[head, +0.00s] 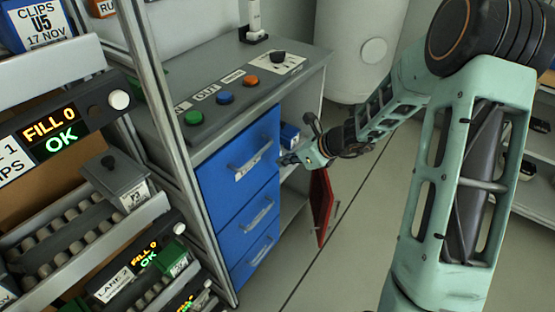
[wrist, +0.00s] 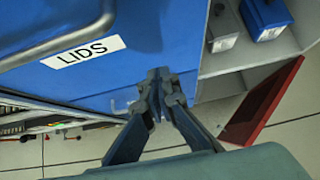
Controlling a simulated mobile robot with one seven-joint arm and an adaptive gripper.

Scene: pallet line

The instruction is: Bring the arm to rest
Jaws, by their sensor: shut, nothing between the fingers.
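My arm reaches from the right of the head view toward the workbench cabinet. My gripper (head: 288,160) is beside the right edge of the top blue drawer (head: 225,150). In the wrist view my gripper (wrist: 160,76) has its fingertips together with nothing between them. Behind the fingers is a blue drawer front (wrist: 170,50) with a LIDS label (wrist: 84,51). Whether the fingertips touch the drawer front I cannot tell.
A red door (head: 321,207) hangs open at the shelf compartment, close below my gripper; the wrist view also shows it (wrist: 262,103). The bench top (head: 190,85) carries push buttons. Lane racks (head: 80,225) stand left. Floor (head: 345,240) is open between cabinet and arm.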

